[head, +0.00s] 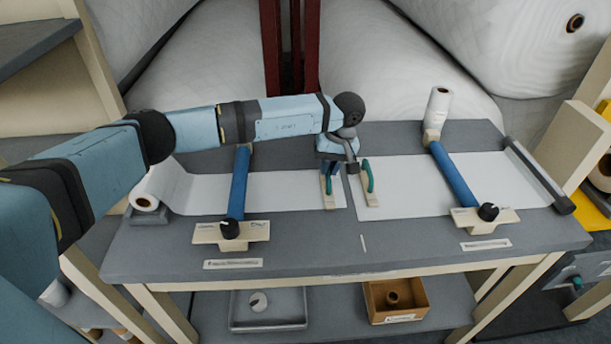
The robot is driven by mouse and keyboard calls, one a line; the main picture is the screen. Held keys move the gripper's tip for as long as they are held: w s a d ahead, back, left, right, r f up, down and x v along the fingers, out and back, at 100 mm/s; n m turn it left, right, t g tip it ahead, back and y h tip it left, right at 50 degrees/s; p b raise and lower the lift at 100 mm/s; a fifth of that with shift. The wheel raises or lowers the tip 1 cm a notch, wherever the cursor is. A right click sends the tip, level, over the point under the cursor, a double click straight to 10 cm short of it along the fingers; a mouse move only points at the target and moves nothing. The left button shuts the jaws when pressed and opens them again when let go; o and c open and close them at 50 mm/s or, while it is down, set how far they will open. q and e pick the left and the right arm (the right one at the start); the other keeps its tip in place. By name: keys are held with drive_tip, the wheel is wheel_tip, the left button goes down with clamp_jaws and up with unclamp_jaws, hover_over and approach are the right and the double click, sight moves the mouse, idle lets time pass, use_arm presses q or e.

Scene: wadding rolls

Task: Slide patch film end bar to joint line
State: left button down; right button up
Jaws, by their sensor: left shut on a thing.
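Two pale end bars with teal handles face each other near the middle of the table: a left end bar (329,202) and a right end bar (371,200). The left one lies at the end of the left white film (285,190), the right one at the end of the right white film (415,187). A narrow dark gap separates them, and a short white mark (363,242) is on the table in front. My left gripper (331,170) reaches down from above and appears shut on the left end bar's handle; its wrist partly hides the grip. My right gripper is out of view.
A film roll (150,188) is at the left. Blue clamp rollers (239,184) and (455,175) cross the films. A white roll (438,105) stands behind; a dark rod (538,174) lies at the right. A tray (268,322) and wooden box (412,312) sit below.

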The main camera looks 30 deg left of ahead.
use_arm(q)
drive_tip(key=shift+w+d, duration=0.5)
drive_tip(key=shift+d, duration=0.3)
drive_tip(key=shift+b, duration=0.3)
drive_tip(key=shift+r, duration=0.1)
drive_tip(key=c, duration=1.2)
unclamp_jaws()
drive_tip(key=shift+d, duration=0.15)
drive_tip(key=shift+o, duration=0.4)
drive_tip(key=shift+w, duration=0.1)
